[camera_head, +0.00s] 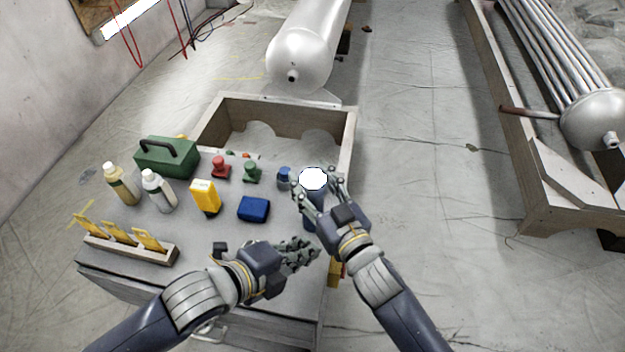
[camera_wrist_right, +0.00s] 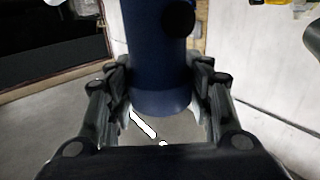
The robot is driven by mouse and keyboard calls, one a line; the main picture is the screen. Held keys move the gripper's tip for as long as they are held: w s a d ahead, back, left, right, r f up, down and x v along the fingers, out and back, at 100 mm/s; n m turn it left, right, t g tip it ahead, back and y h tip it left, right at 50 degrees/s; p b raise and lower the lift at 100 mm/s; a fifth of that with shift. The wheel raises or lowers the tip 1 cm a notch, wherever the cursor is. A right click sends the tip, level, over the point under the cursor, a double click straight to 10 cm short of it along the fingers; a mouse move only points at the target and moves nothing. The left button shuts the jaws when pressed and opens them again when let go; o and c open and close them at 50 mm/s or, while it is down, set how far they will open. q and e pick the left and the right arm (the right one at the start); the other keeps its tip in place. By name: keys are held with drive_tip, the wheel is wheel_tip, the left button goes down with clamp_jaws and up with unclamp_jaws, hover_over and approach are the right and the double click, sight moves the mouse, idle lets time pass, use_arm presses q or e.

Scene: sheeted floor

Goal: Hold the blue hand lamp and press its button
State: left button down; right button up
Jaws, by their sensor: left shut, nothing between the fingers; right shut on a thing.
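The blue hand lamp (camera_head: 311,218) is upright between the fingers of my right gripper (camera_head: 318,194), at the right edge of the table. Its round top face shows bright white in the head view. In the right wrist view, the lamp's dark blue cylinder (camera_wrist_right: 157,70) sits between the two fingers of my right gripper (camera_wrist_right: 157,92), which is shut on it. A round black button (camera_wrist_right: 179,18) shows on its side there. My left gripper (camera_head: 308,254) is shut and empty, below the lamp in the picture and apart from it.
The grey table (camera_head: 140,265) also holds a dark blue box (camera_head: 254,209), a yellow box (camera_head: 205,197), two bottles, red, green and blue stamp-like pieces, a green case (camera_head: 166,156) and a rack of yellow cards (camera_head: 130,247). A wooden crate (camera_head: 340,150) stands behind.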

use_arm(q)
drive_tip(key=shift+s, duration=0.45)
use_arm(e)
drive_tip(key=o, duration=1.2)
drive_tip(key=shift+o, duration=0.2)
drive_tip(key=shift+s, duration=0.1)
